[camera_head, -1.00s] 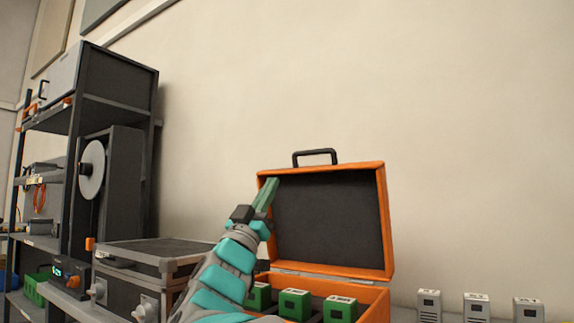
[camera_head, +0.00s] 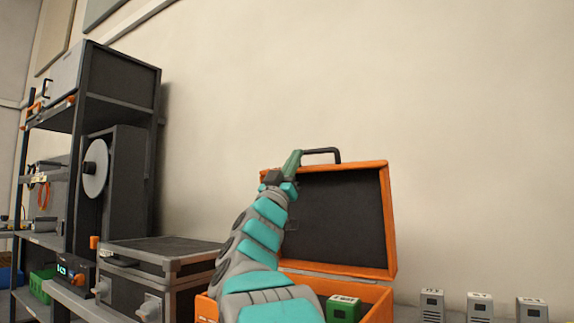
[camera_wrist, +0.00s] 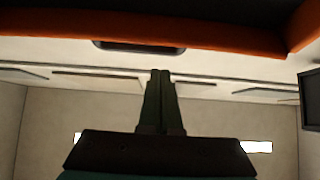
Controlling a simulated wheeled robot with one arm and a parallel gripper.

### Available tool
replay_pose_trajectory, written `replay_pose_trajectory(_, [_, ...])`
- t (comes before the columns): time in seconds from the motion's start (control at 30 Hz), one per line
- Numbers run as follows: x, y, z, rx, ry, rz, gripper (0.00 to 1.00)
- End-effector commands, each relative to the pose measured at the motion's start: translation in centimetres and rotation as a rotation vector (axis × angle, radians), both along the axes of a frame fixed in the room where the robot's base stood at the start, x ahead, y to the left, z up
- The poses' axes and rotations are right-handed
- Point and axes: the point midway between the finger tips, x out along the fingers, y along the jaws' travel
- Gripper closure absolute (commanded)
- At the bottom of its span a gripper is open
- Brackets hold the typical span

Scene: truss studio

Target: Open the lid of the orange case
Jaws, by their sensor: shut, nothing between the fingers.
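The orange case (camera_head: 391,225) stands with its lid (camera_head: 340,215) raised, close to upright, showing a dark lining. A black handle (camera_head: 325,152) sits on the lid's top edge. My gripper (camera_head: 295,158) is shut and empty, its green fingers at the lid's upper left, by the left end of the handle. In the wrist view, my gripper (camera_wrist: 160,75) points toward the lid's orange rim (camera_wrist: 200,42) and the handle (camera_wrist: 140,47); I cannot tell whether it touches. A green block (camera_head: 342,308) shows inside the case; my arm hides the rest of the left part.
A dark metal-edged case (camera_head: 160,255) stands left of the orange case. A tall shelf rack (camera_head: 115,110) stands further left. Several small grey boxes (camera_head: 480,305) line up at the right. The wall above is clear.

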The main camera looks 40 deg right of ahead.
Motion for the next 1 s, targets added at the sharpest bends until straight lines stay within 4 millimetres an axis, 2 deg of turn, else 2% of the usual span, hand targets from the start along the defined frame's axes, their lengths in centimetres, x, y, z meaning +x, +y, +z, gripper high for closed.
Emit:
replay_pose_trajectory(0.2, [0.6, -1.5, 0.0, 0.001, -0.001, 0.000, 1.00])
replay_pose_trajectory(0.67, [0.8, -1.9, 0.3, 0.001, -0.001, 0.000, 1.00])
replay_pose_trajectory(0.77, [1.3, -3.1, 0.7, 0.002, -0.001, 0.000, 1.00])
replay_pose_trajectory(1.0, [3.2, -7.7, 1.6, 0.003, -0.001, -0.001, 1.00])
